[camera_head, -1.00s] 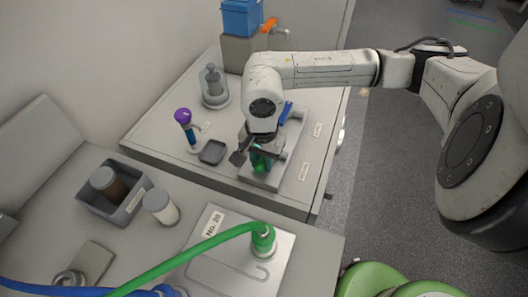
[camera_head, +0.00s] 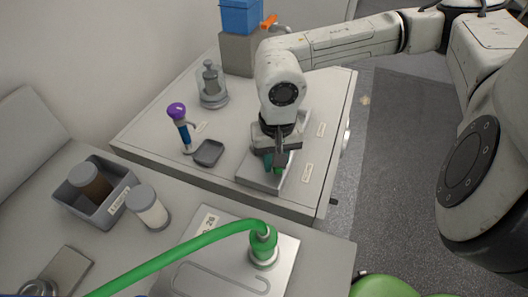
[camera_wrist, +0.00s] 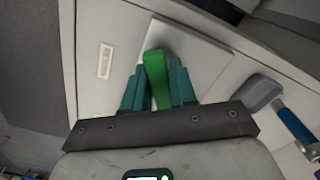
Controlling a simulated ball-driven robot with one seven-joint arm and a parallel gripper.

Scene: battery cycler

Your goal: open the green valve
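The green valve's handle (camera_wrist: 157,75) stands between the two teal fingers of my gripper (camera_wrist: 158,88) in the wrist view. The fingers lie close against both its sides, and the gripper appears shut on it. In the head view my gripper (camera_head: 275,158) points down over the grey metal plate (camera_head: 252,173) on the far bench. Only a little green of the valve (camera_head: 281,168) shows there beneath the gripper. My wrist hides the rest of the valve and much of the plate.
A purple-topped blue tool (camera_head: 181,126) and a dark tray (camera_head: 208,153) stand left of the plate. A glass vessel (camera_head: 212,86) and blue box (camera_head: 241,16) are farther back. A green hose (camera_head: 180,252) crosses the near bench. The floor at right is open.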

